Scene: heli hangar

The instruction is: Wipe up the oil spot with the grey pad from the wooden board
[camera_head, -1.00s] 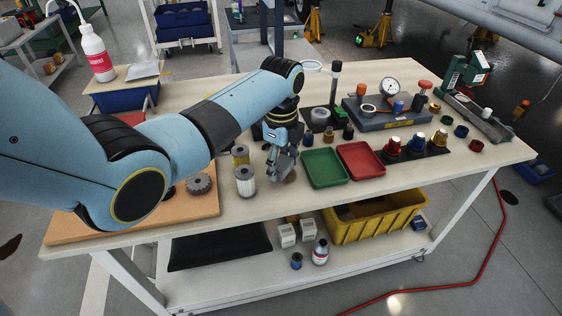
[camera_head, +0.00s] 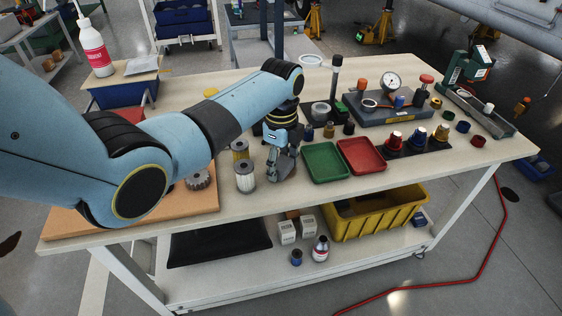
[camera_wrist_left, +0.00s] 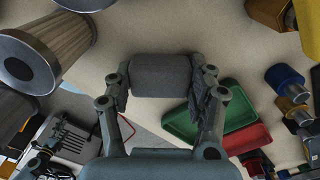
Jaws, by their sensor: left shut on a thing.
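My left gripper (camera_head: 278,172) is low over the bench top (camera_head: 225,225), between the pleated filters and the green tray. In the left wrist view its fingers are shut on the grey pad (camera_wrist_left: 160,75), one on each side. The pad is at or just above the pale bench surface; I cannot tell if it touches. No oil spot shows clearly now; the gripper and pad cover the place where a brownish patch showed earlier. The wooden board (camera_head: 190,210) lies at the bench's left end, partly hidden by my arm. My right gripper is out of view.
Pleated filters (camera_head: 245,178) stand close left of the gripper, and a gear (camera_head: 198,180) sits on the board. The green tray (camera_head: 325,163) and red tray (camera_head: 361,156) lie close to the right. Small coloured parts and a dial gauge stand (camera_head: 390,103) stand farther right.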

